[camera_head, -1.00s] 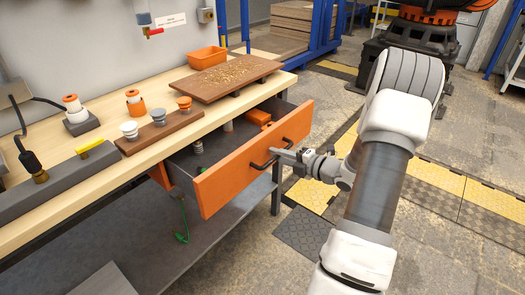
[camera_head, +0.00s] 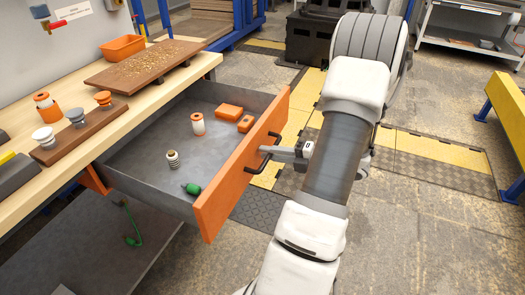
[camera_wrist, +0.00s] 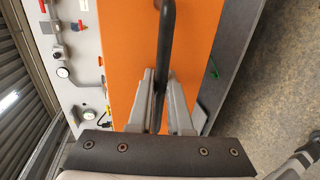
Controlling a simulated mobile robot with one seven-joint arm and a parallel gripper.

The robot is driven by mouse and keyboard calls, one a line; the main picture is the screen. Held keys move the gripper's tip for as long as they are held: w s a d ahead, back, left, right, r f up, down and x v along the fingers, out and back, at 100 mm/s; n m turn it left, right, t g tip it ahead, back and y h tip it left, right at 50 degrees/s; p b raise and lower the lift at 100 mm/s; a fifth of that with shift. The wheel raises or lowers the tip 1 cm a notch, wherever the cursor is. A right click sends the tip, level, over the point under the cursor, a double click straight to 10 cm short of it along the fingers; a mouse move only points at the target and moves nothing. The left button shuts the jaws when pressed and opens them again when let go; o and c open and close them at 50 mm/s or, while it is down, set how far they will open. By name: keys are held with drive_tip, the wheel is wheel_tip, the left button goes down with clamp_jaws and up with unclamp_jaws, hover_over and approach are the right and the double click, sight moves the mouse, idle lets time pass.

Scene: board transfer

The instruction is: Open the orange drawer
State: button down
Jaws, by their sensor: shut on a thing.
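The orange drawer (camera_head: 241,165) stands pulled well out from under the wooden workbench. Its grey inside is in plain view in the head view. Its black bar handle (camera_head: 264,153) is on the orange front. My gripper (camera_head: 272,150) is at this handle, with its fingers on either side of the bar. In the wrist view the fingers (camera_wrist: 159,100) are closed around the black handle (camera_wrist: 166,40), in front of the orange drawer front (camera_wrist: 128,60). Part of the handle is hidden by the fingers.
Inside the drawer lie an orange-and-white cylinder (camera_head: 198,124), a striped cylinder (camera_head: 173,160), a green item (camera_head: 191,189) and orange blocks (camera_head: 229,111). The bench (camera_head: 75,125) holds a brown board (camera_head: 144,68), an orange bin (camera_head: 123,47) and a knob rack (camera_head: 80,135).

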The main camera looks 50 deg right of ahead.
idle(0.3)
drive_tip(key=c, duration=1.1)
unclamp_jaws()
drive_tip(key=shift+c, duration=0.2)
drive_tip(key=shift+s+d, duration=0.1)
drive_tip(key=p+v, duration=0.3)
drive_tip(key=v, duration=1.4)
drive_tip(key=shift+s+p, duration=0.15)
drive_tip(key=shift+p, duration=0.15)
